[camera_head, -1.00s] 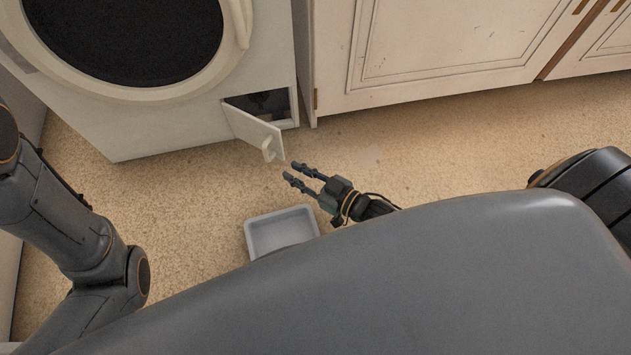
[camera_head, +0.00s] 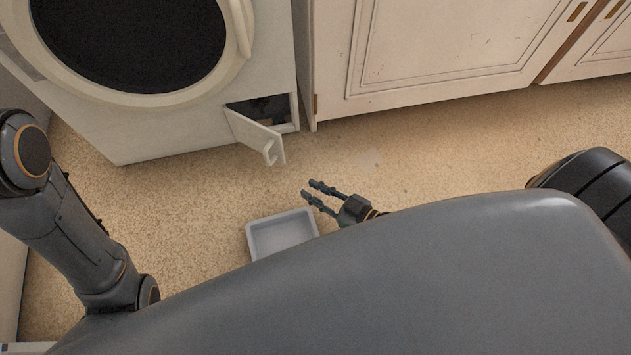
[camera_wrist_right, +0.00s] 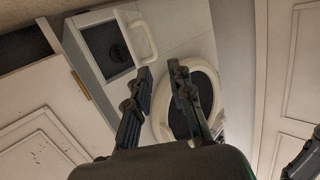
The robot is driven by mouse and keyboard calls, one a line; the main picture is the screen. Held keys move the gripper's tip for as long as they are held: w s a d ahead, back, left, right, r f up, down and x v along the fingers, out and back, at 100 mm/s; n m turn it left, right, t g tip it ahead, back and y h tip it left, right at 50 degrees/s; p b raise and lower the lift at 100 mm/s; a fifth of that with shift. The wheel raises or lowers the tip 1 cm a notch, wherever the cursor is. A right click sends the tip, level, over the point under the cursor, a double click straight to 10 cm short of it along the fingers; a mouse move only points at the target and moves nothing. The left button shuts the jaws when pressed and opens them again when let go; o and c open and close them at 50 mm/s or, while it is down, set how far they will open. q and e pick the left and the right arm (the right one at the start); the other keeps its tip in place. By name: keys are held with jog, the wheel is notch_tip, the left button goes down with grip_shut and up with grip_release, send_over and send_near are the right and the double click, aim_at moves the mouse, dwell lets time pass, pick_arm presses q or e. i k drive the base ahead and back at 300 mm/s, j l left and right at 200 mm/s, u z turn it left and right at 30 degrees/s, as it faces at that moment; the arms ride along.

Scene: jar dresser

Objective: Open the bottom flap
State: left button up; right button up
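The bottom flap (camera_head: 254,133) of the white washing machine (camera_head: 190,125) is swung open and stands out from the machine's lower right corner. A small handle (camera_head: 272,151) is on its free end. The dark opening (camera_head: 268,106) behind it shows. In the right wrist view the opening (camera_wrist_right: 107,46) and the pale handle (camera_wrist_right: 141,40) are at upper left, beyond the fingers. My right gripper (camera_head: 313,190) is open and empty, to the lower right of the flap and apart from it. It also shows in the right wrist view (camera_wrist_right: 160,78). My left gripper is not in view.
A grey tray (camera_head: 282,235) lies on the floor just left of my right gripper. White cabinets (camera_head: 440,50) stand to the right of the machine. The speckled floor between the flap and the cabinets is clear.

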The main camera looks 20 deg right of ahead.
aim_at(266, 141)
jog(key=l+u, duration=0.25)
jog(key=u, duration=0.2)
jog(key=k+l+u, duration=0.1)
jog(key=u, duration=0.3)
jog(key=l, duration=0.15)
